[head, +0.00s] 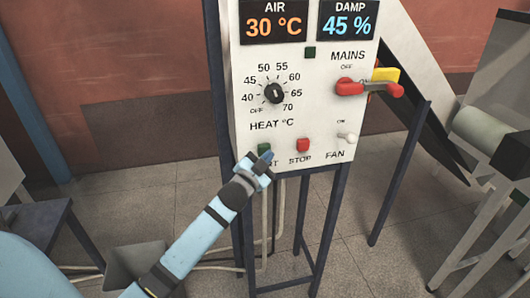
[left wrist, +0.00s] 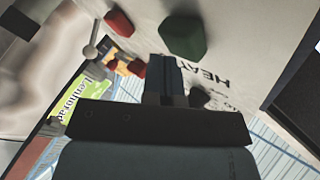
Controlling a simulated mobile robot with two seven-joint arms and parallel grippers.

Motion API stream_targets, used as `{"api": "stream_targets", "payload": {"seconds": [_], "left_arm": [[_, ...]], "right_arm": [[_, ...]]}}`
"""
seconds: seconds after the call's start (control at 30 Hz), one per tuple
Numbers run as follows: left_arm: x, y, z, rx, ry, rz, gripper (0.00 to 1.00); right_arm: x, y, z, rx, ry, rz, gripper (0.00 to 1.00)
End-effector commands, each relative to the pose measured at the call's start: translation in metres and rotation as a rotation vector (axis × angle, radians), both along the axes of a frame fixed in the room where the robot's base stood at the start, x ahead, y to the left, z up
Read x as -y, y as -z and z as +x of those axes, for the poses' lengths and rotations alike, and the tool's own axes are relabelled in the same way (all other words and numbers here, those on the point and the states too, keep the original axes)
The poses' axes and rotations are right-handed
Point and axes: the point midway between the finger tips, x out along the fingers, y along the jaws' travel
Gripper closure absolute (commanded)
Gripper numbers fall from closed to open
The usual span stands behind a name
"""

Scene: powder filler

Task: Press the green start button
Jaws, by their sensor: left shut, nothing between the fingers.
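The green start button (head: 264,148) is at the lower left of the white control panel (head: 318,115), left of the red stop button (head: 303,145). My left gripper (head: 267,157) is shut and empty. Its tip is in front of the panel's lower edge, at the green button, and covers part of the START label. In the left wrist view the green button (left wrist: 184,36) stands out from the panel just beyond the shut fingertips (left wrist: 170,60). I cannot tell whether they touch it. The red stop button (left wrist: 118,22) is beside it.
The heat knob (head: 274,93), the fan switch (head: 347,138) and the red mains handle (head: 369,89) are on the same panel. Dark legs (head: 325,215) support the panel. A machine with a roller (head: 483,128) stands at the right.

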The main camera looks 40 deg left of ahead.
Motion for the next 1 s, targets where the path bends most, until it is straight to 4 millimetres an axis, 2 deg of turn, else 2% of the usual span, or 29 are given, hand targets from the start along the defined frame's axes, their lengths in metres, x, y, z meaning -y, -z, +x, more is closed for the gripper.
{"api": "stream_targets", "payload": {"seconds": [1.0], "left_arm": [[-0.0081,-0.0003,0.0069,0.001,-0.001,0.0,1.0]], "right_arm": [[0.0002,-0.0004,-0.0002,-0.002,0.0,-0.001,0.45]]}}
